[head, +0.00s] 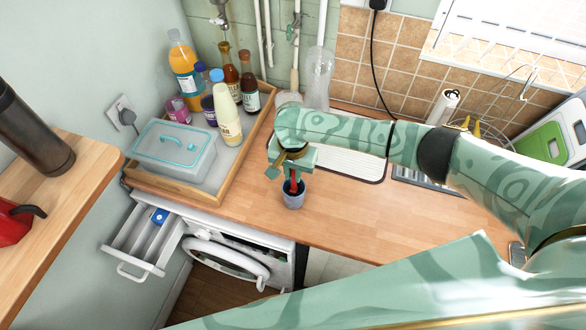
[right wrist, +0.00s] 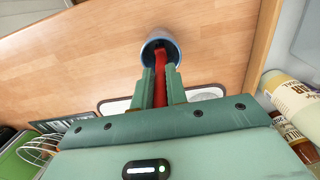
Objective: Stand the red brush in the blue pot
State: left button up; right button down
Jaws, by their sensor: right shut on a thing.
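The red brush (head: 294,186) is held upright or nearly so in my right gripper (head: 291,174), which is shut on it. Its lower part reaches into the mouth of the small blue pot (head: 292,202), which stands on the wooden counter. In the right wrist view the red brush (right wrist: 160,62) runs from between the fingers (right wrist: 160,78) into the blue pot (right wrist: 176,43). I cannot tell whether its end touches the pot's bottom. My left gripper is not in view.
A wooden tray (head: 205,197) with a lidded box (head: 175,150) and several bottles stands to the left. A white draining board (head: 345,163) lies behind my right arm. An open drawer (head: 143,240) juts out at lower left. The counter right of the pot is clear.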

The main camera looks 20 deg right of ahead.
jog(key=c, duration=1.3)
grip_release()
jog(key=shift+r, duration=0.15)
notch_tip(320, 180, up, 16)
jog(key=p, duration=0.4)
